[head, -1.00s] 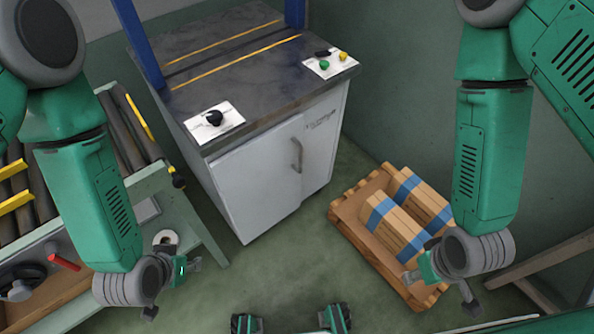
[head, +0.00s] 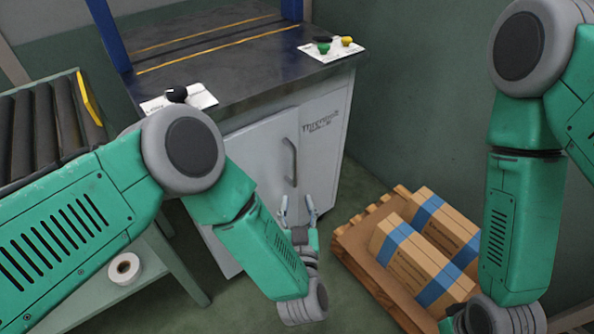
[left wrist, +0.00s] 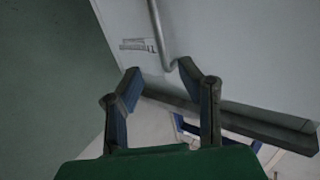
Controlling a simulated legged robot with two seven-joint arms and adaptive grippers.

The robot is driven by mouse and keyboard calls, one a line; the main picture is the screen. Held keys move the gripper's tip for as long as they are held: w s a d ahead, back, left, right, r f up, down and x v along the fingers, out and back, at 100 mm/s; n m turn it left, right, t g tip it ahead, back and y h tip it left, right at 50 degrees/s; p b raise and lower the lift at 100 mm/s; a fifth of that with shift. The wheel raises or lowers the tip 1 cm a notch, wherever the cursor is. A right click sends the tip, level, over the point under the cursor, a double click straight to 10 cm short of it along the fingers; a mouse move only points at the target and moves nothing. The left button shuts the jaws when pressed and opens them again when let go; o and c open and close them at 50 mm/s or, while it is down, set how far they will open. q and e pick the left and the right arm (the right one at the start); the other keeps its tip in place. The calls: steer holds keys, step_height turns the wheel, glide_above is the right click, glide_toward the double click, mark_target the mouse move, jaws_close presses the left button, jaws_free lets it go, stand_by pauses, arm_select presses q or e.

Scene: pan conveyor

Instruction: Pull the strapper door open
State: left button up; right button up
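The strapper (head: 340,115) is a pale grey cabinet with a dark top. Its door (head: 262,150) looks shut, with a grey vertical bar handle (head: 290,160) near its right edge. My left gripper (head: 297,207) is open and empty, just below the handle in the head view, fingers pointing up toward the door. In the left wrist view the handle (left wrist: 157,30) comes down toward the gap between the fingertips (left wrist: 160,72), its end near the right fingertip. I cannot tell whether they touch. Of my right gripper only a bit of the base (head: 446,325) shows; its fingers are out of frame.
A wooden pallet (head: 366,262) with blue-strapped cartons (head: 445,228) stands right of the cabinet. A roller conveyor (head: 50,125) is at the left, with a white tape roll (head: 124,268) on a green stand below. Some green floor is free before the cabinet.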

mark_target(295, 169)
arm_select(q)
steer(key=w+b, duration=0.1)
steer(key=w, duration=0.2)
steer(key=w+b, duration=0.1)
steer(key=w, duration=0.2)
steer(key=w+b, duration=0.1)
steer(key=w, duration=0.3)
steer(key=shift+a+f+b, duration=0.15)
steer(key=shift+a+b, duration=0.1)
steer(key=shift+b, duration=0.05)
steer(key=shift+w, duration=0.85)
steer(key=shift+c, duration=0.4)
jaws_close()
